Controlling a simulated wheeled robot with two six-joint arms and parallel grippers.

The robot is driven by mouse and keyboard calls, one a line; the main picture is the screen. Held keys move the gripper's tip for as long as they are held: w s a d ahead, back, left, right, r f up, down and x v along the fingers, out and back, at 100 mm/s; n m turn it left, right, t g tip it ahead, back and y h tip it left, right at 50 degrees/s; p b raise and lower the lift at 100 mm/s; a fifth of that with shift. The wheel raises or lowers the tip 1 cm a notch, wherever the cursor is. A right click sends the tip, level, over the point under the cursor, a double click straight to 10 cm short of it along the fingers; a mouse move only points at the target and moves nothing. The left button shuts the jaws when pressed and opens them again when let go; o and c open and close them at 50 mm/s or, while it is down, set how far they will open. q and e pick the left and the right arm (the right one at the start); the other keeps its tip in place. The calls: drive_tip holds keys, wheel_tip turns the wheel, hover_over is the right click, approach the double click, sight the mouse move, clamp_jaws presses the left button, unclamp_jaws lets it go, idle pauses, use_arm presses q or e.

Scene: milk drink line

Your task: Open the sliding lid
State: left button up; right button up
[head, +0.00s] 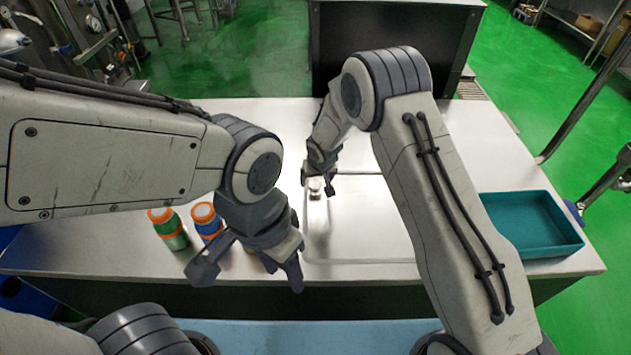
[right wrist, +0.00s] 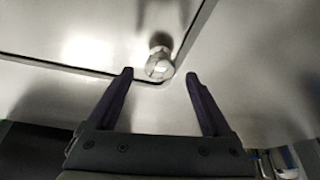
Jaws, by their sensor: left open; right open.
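The sliding lid (head: 355,225) is a flat metal panel set flush in the worktop, outlined by a thin seam. A small round metal knob (head: 316,187) stands near its far left corner in the head view. In the right wrist view the knob (right wrist: 159,66) is by the corner of the dark seam, just ahead of the gap between the fingertips. My right gripper (right wrist: 160,77) is open and empty, its fingers on either side of the gap. My right arm covers the lid's right part. My left gripper (head: 249,270) is open and empty, left of the lid near the front edge.
A green bottle (head: 172,236) and a blue bottle (head: 207,220), both with orange caps, stand left of the lid, close to my left gripper. A teal tray (head: 555,240) sits at the right of the table (head: 240,112). A dark cabinet (head: 400,22) stands behind.

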drive_tip(key=shift+w+f, duration=0.25)
drive_tip(key=shift+f, duration=0.4)
clamp_jaws()
